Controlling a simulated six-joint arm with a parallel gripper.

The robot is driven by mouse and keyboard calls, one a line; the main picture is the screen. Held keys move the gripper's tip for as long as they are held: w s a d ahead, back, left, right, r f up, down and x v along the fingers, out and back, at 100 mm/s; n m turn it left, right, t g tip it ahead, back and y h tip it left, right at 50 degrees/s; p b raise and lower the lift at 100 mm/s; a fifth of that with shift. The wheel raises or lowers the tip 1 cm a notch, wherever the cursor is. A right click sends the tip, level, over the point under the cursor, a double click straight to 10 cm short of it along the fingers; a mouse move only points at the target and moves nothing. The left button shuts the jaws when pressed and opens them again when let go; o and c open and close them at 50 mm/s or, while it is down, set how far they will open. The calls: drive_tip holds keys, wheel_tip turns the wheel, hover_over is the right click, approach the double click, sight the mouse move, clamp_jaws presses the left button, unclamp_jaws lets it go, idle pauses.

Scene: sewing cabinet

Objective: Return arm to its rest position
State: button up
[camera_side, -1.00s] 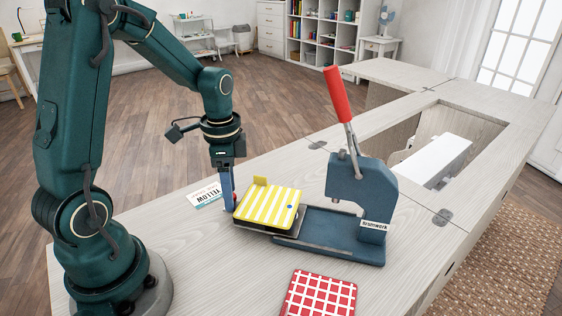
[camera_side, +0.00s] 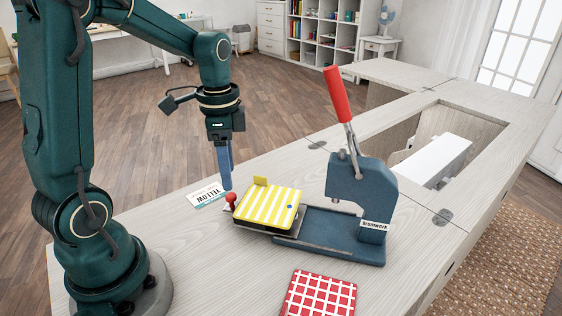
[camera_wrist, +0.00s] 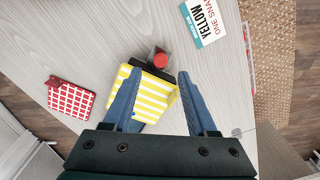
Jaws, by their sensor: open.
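My gripper (camera_side: 225,168) hangs above the left end of the press's sliding tray, next to a red knob (camera_side: 231,199). Its blue fingers are apart and empty in the wrist view (camera_wrist: 158,100). My arm is bent over from the left side of the cabinet top. A yellow-and-white striped piece (camera_side: 268,207) lies on the slide at the left of the blue press (camera_side: 362,190). The striped piece also shows between and below the fingers in the wrist view (camera_wrist: 152,100). The press's red-handled lever (camera_side: 337,95) is up.
A red-and-white checked piece (camera_side: 318,294) lies on the cabinet top (camera_side: 215,270) in front of the press. A card reading YELLOW (camera_side: 207,195) lies behind the knob. A rectangular opening with a white panel (camera_side: 435,160) is at the right. The air above the gripper is clear.

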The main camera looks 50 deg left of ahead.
drive_tip(key=s+d+r+n+t, duration=0.5)
drive_tip(key=s+d, duration=0.3)
drive_tip(key=d, duration=0.2)
drive_tip(key=shift+r+n+t, duration=0.3)
drive_tip(key=shift+r+n, duration=0.2)
drive_tip(key=shift+n, duration=0.3)
